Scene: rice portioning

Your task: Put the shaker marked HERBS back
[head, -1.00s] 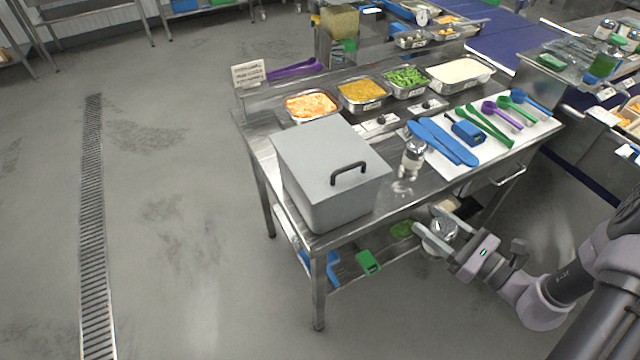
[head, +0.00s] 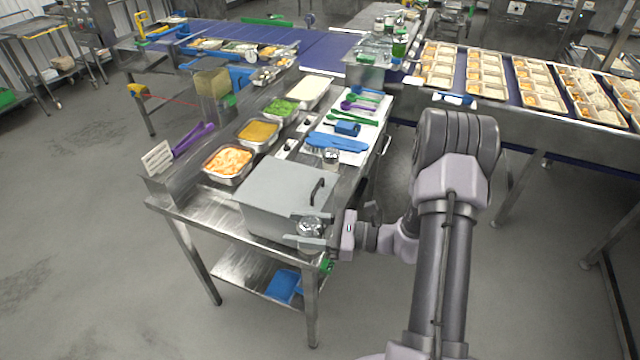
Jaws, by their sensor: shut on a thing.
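My gripper (head: 314,233) is shut on a shaker (head: 310,226) with a shiny metal top. It holds the shaker by the front right corner of the grey lidded box, in front of the box from this view. No marking can be read on the shaker. A second metal-topped shaker (head: 331,157) stands on the steel table (head: 190,207), behind the box and beside the white board; its marking cannot be read either. At the far end, a steel rack (head: 366,74) carries green-lidded containers and small jars, too small to read.
The grey box (head: 283,195) with a black handle fills the near table end. Pans of orange food (head: 228,160), yellow food (head: 259,131), green food (head: 282,107) and white food (head: 303,88) line the left. Blue paddles (head: 338,142) lie on the white board. A conveyor with trays (head: 487,89) runs right.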

